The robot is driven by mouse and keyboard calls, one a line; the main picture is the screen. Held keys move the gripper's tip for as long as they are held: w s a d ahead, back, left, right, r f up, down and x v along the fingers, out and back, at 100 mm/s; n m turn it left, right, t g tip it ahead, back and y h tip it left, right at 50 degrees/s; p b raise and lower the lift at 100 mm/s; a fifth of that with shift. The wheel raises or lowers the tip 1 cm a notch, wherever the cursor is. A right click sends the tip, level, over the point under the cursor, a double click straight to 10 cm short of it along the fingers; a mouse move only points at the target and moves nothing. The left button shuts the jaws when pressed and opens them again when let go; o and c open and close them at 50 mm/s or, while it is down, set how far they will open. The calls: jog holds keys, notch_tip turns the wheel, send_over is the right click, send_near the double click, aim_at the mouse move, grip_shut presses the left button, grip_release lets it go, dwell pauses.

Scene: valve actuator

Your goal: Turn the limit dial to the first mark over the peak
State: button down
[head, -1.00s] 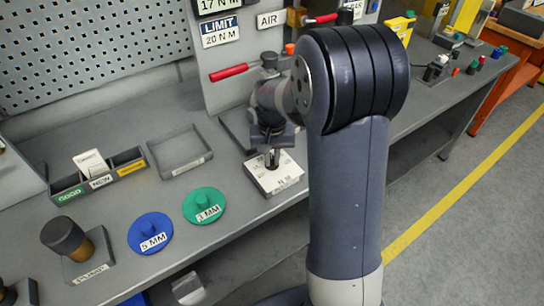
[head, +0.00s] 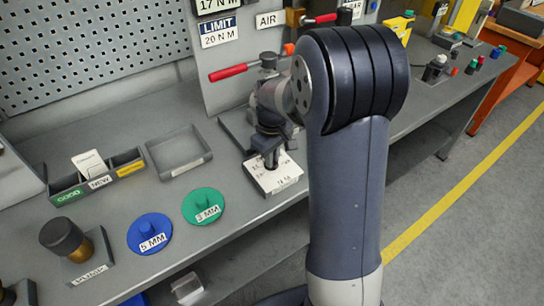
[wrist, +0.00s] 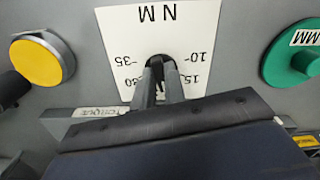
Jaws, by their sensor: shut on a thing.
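The limit dial's white scale plate (head: 274,179) lies on the bench below the signboard. In the wrist view the plate (wrist: 128,48) reads N M, with 10 and 15 on one side and 30 and 35 on the other. My gripper (head: 270,160) points down over it. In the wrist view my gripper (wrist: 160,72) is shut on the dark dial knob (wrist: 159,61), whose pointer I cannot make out. The LIMIT sign (head: 219,31) reads 20 N M. A sign above it (head: 217,5), cut off at the top, reads 17 N M.
A green 3 MM disc (head: 204,206) and a blue 5 MM disc (head: 150,234) lie left of the dial. An empty grey tray (head: 179,153) and a sorting box (head: 97,178) stand behind them. A red-handled valve (head: 229,72) juts out above the dial.

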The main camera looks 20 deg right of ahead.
jog(key=shift+n, duration=0.6)
jog(key=c, duration=1.5)
grip_release()
jog(key=shift+o, duration=0.2)
jog(key=shift+r, duration=0.1)
notch_tip(320, 180, up, 11)
jog(key=shift+f, duration=0.2)
